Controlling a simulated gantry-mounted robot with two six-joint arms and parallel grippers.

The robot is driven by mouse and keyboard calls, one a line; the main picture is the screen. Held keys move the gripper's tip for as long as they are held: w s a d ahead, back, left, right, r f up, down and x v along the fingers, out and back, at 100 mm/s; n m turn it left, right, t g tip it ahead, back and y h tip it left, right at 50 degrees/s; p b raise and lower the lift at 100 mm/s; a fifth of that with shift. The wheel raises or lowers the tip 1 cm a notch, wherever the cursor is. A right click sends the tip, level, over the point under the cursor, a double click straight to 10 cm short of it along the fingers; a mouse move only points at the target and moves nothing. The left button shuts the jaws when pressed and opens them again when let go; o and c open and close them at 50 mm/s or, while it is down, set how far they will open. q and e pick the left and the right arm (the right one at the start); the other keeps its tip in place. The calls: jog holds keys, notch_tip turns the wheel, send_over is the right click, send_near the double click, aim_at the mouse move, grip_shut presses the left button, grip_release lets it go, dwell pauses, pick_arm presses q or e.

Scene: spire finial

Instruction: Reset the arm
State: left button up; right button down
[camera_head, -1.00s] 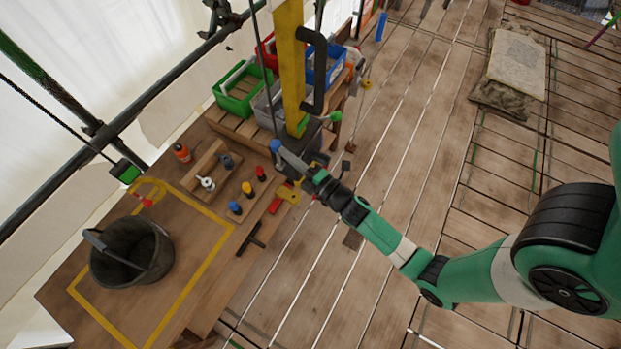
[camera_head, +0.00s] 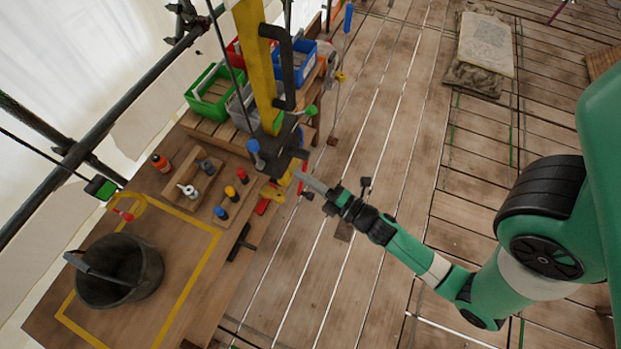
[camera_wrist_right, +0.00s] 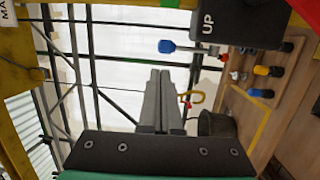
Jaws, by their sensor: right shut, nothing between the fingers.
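My right gripper (camera_head: 302,177) is shut and empty at the end of my green right arm, just right of the bench edge. In the right wrist view its two grey fingers (camera_wrist_right: 158,100) lie together. A lever with a blue knob (camera_head: 253,147) sits on the yellow post (camera_head: 255,60), left of and apart from the gripper. In the wrist view the blue knob (camera_wrist_right: 167,46) shows beyond the fingertips, its rod running to a dark block marked UP (camera_wrist_right: 208,25). My left gripper is not in view.
The wooden bench (camera_head: 205,290) holds a black bucket (camera_head: 120,270), an orange bottle (camera_head: 160,162) and several small coloured-top parts. Green (camera_head: 212,95), red and blue bins stand behind. Scaffold pipes line the left. The plank floor (camera_head: 390,130) right of the bench is mostly clear.

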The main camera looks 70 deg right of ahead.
jog(key=shift+v, duration=0.9)
